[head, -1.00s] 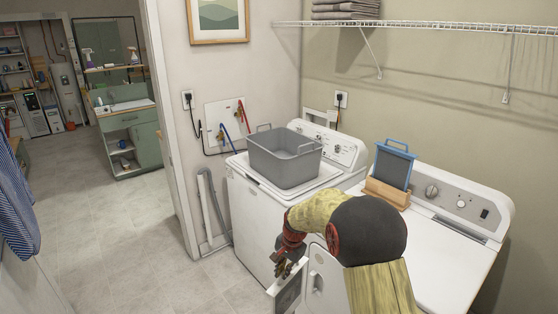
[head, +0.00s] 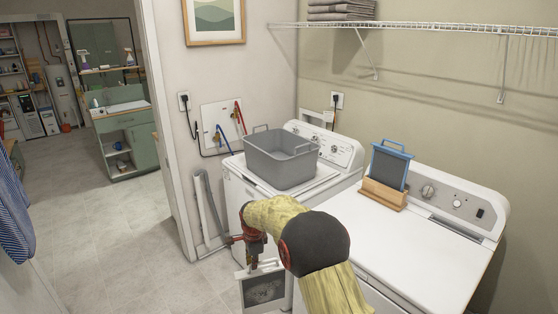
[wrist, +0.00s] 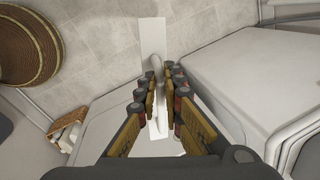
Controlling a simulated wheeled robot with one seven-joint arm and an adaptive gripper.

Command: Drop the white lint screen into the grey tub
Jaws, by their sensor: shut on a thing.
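The white lint screen (head: 264,289), a white frame with dark mesh, hangs below my gripper (head: 254,262) in front of the white machines. In the wrist view the screen (wrist: 153,38) shows nearly edge-on, its handle between the fingers of my gripper (wrist: 158,88). The gripper is shut on that handle. The grey tub (head: 282,166), with a handle at each end, stands upright on the left machine. The screen is apart from the tub, lower and nearer to me. My arm hides part of the machine fronts.
A blue-framed screen (head: 390,166) stands in a wooden holder (head: 383,194) on the right machine (head: 410,250). A wire shelf (head: 430,29) with folded towels (head: 342,10) is on the wall above. A grey hose (head: 207,205) hangs left of the left machine. The floor at left is clear.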

